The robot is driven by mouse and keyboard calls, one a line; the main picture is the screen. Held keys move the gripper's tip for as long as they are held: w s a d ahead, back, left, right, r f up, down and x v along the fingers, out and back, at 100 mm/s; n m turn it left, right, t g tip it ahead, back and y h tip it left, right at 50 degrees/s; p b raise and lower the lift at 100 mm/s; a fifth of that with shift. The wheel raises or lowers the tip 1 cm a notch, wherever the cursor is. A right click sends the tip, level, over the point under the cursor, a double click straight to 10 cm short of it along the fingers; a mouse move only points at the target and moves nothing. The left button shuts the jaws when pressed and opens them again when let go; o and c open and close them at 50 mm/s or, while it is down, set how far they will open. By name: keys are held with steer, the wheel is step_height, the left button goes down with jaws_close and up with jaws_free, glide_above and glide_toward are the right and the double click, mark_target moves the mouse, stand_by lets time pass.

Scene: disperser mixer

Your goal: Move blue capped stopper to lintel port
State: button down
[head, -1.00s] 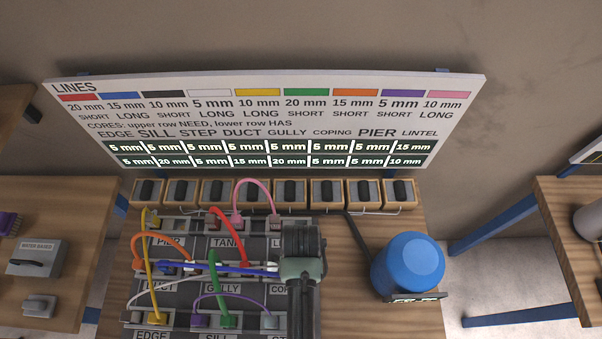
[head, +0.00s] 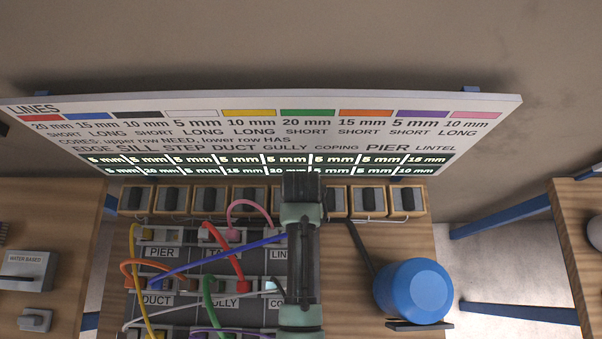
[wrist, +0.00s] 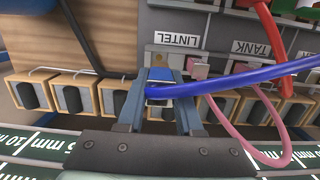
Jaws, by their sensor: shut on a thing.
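The blue capped stopper (wrist: 160,76) is between the fingers of my gripper (wrist: 160,92) in the wrist view, with its blue cable (wrist: 255,76) running off to the right. My gripper is shut on it, over the lintel port (wrist: 161,55) beside the LINTEL label (wrist: 176,39). I cannot tell whether the stopper is seated or just above the socket. A pink stopper (wrist: 198,69) sits close beside it. In the head view my arm hides the gripper, the stopper and part of the LINTEL label (head: 279,255); the blue cable (head: 215,261) runs in behind my arm.
Other coloured cables, including red (head: 225,258), green (head: 209,292) and yellow (head: 136,265), cross the panel. A row of wooden switch blocks (head: 167,200) stands behind it, below the LINES board (head: 200,124). A blue rounded vessel (head: 415,290) stands at the right.

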steer(key=shift+w+p, duration=0.15)
steer(key=shift+p, duration=0.15)
steer(key=shift+f+b, duration=2.15)
steer(key=shift+f, duration=0.85)
steer(key=shift+r+p, duration=0.1)
steer(key=shift+p, duration=0.55)
steer(key=shift+f+b, duration=1.6)
steer(key=shift+f, duration=0.6)
steer(key=c, duration=0.5)
jaws_free()
steer(key=shift+r, duration=0.1)
step_height(320, 180, up, 13)
steer(key=w+b, duration=0.1)
steer(key=shift+w, duration=0.25)
